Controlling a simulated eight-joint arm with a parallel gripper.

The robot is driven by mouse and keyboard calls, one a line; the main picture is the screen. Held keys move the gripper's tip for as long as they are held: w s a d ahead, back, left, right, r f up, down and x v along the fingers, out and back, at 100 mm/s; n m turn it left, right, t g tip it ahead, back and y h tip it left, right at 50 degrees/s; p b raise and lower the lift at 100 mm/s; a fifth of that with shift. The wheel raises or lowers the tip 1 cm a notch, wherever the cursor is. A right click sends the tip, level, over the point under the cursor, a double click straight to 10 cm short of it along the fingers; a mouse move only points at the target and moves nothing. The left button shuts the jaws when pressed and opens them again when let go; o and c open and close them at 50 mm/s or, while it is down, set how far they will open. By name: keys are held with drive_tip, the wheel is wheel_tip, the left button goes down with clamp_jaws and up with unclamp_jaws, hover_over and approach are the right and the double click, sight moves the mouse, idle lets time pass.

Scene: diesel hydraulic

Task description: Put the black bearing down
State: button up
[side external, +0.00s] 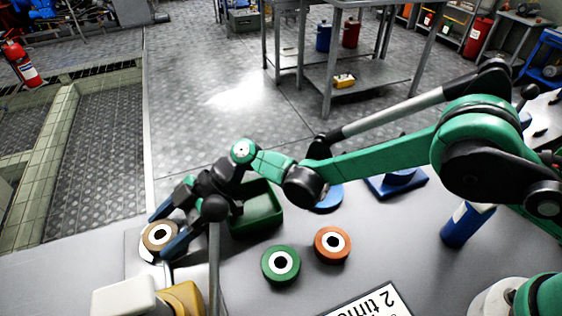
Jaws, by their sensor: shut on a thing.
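My gripper (161,235) is at the left of the grey table, its two blue-tipped fingers shut on a brown-tan bearing (148,239) with a white inner ring and dark centre. No bearing that is plainly black shows. The held bearing is over or at a pale plate near the table's left edge; I cannot tell whether it touches it. A green bearing (268,266) and an orange bearing (321,246) lie flat on the table to the right. A blue disc (329,200) is partly hidden behind my arm.
A dark green bin (263,228) stands just right of my gripper. A white and yellow object (122,300) is at lower left. Table between bearings and can is clear.

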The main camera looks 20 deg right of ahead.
sight(168, 229)
drive_tip(key=o, duration=1.3)
drive_tip(key=shift+f, duration=0.1)
drive_tip(key=v, duration=0.5)
drive_tip(key=shift+d, duration=0.2)
drive_tip(key=d+r+m, duration=0.1)
drive_tip(key=w+d+r+m+t+h, duration=0.1)
drive_tip(key=d+r, duration=0.1)
drive_tip(key=w+d+r+m+t, duration=0.1)
drive_tip(key=d, duration=0.1)
drive_tip(key=shift+w+r, duration=0.2)
drive_tip(key=shift+r, duration=0.1)
drive_tip(key=d+r+m+t+h, duration=0.35)
drive_tip(key=d+r+m, duration=0.2)
drive_tip(key=d, duration=0.55)
drive_tip(key=s+d+m+t+h, duration=0.2)
drive_tip(key=s+d+m, duration=0.3)
drive_tip(key=d, duration=0.4)
drive_tip(key=s+d+m+t+h, duration=0.2)
drive_tip(key=s+d+m+h, duration=0.3)
drive_tip(key=d, duration=0.4)
drive_tip(key=shift+d+r+m, duration=0.2)
drive_tip(key=shift+d+m, duration=0.15)
drive_tip(key=shift+m, duration=0.5)
